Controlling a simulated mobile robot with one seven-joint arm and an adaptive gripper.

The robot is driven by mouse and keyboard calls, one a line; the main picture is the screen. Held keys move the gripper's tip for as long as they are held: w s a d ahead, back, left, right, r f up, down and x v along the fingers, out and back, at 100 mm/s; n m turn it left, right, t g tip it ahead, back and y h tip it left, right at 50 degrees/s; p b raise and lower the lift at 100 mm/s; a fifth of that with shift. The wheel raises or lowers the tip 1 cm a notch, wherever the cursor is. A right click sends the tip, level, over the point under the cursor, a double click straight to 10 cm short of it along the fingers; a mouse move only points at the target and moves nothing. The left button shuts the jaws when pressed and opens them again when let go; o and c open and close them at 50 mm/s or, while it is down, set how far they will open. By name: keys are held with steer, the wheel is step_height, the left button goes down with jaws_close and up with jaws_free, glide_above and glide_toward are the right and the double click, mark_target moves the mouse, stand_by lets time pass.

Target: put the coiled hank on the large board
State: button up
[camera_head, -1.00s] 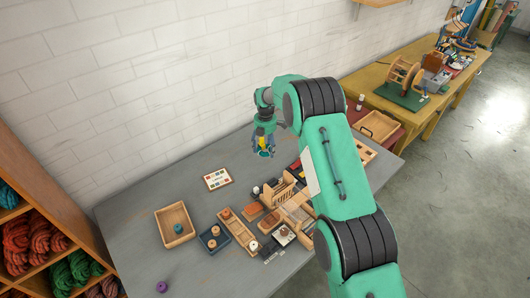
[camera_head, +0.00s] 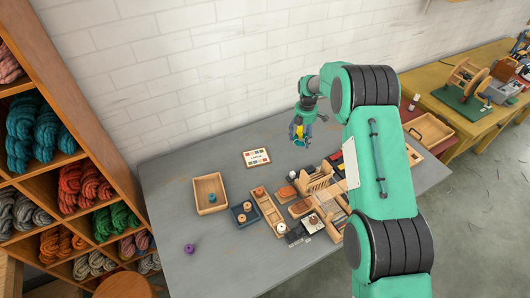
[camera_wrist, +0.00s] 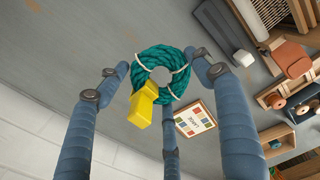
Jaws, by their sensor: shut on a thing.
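My gripper (camera_head: 300,136) is above the back of the grey table, near the white wall. In the wrist view its blue fingers surround the coiled hank (camera_wrist: 149,58), a teal ring of twisted yarn with pale ties. The gripper is shut on this hank. A yellow piece (camera_wrist: 146,103) shows against the hank's edge; I cannot tell whether it is attached. A flat, wood-edged board with colour swatches (camera_head: 257,157) lies on the table to the left of my gripper; it also shows in the wrist view (camera_wrist: 196,118). I cannot tell whether it is the large board.
A purple spool (camera_head: 189,248) lies at the front left. The left table surface is mostly clear. Yarn shelves stand left.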

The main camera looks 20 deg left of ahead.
steer(key=s+a+f+m+p, duration=0.1)
steer(key=s+a, duration=0.3)
steer(key=s, duration=0.3)
steer(key=s+a+f+m+p, duration=0.1)
steer(key=s+a, duration=0.2)
steer(key=s, duration=0.5)
steer(key=s+a+f+m, duration=0.1)
steer(key=s+a, duration=0.3)
steer(key=s, duration=0.3)
steer(key=shift+s+a+f+m+p, duration=0.15)
steer(key=shift+a+m+p, duration=0.15)
steer(key=shift+a+p, duration=0.1)
glide_above(256, 157)
steer(key=shift+d+f, duration=0.1)
steer(key=shift+f, duration=0.7)
steer(key=shift+f, duration=1.75)
steer(key=shift+f, duration=0.1)
